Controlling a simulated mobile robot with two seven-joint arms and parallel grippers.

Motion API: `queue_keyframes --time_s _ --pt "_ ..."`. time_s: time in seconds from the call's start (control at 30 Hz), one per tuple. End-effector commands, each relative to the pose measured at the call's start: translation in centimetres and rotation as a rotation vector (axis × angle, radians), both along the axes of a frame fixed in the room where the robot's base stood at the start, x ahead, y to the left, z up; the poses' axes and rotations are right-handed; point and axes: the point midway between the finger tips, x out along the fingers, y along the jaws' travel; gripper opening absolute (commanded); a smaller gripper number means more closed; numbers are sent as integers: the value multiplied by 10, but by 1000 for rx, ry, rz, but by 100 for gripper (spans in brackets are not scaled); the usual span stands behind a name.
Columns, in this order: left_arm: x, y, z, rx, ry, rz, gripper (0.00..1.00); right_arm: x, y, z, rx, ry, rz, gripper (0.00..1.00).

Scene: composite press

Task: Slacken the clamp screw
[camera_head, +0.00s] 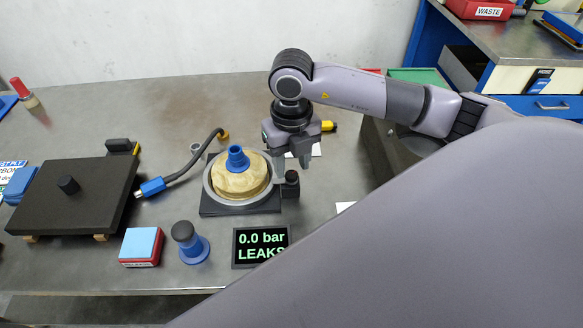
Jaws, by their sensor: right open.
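A round fixture (210,201) on a dark base stands mid-table. It holds a tan domed part with a blue fitting (237,158) on top, inside a grey ring. A small black knob (291,177), which looks like the clamp screw, stands upright at the ring's right side. My right gripper (298,164) points down just above and behind this knob, its fingers apart and empty. I cannot tell whether a finger touches the knob. My left gripper is not in view.
A display (260,247) in front of the fixture reads "0.0 bar LEAKS". A dark hose (192,167) with a blue end lies left of the fixture. A black plate (75,196), a red-and-blue block (141,246) and a blue-based knob (193,243) stand left. The back left of the table is mostly clear.

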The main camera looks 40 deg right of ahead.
Motion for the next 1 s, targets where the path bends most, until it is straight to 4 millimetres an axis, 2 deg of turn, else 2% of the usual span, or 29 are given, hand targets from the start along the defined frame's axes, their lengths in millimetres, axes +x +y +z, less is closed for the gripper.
queue_keyframes --time_s 0.17,0.5,0.8,0.93,1.0 --pt "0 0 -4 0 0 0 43 0 0 -4 0 0 2 45" --pt "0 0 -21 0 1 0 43 0 0 -24 0 1 3 45" --pt "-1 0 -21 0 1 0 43 0 0 -24 0 1 3 45" --pt "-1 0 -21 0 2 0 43 0 0 -24 0 0 3 2" --pt "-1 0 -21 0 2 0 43 0 0 -24 0 0 3 2"
